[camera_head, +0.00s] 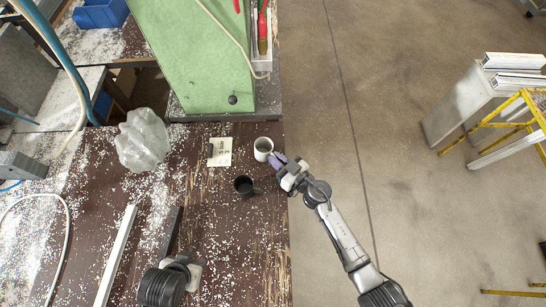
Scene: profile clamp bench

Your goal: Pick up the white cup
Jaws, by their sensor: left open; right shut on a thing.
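The white cup (262,154) stands upright near the right edge of the brown bench, with a dark inside. My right gripper (275,159) reaches in from the lower right, with its purple fingertips at the cup's right side. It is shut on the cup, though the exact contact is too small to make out. Whether the cup is clear of the bench cannot be told. My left gripper (190,268) is over the lower left part of the bench, open and away from the cup. Its fingertips are hard to see.
A black cup (243,187) stands just below left of the white cup. A paper note (220,152), a crumpled clear plastic bag (143,140) and a metal profile (117,255) lie further left. White chips litter the bench; floor lies right.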

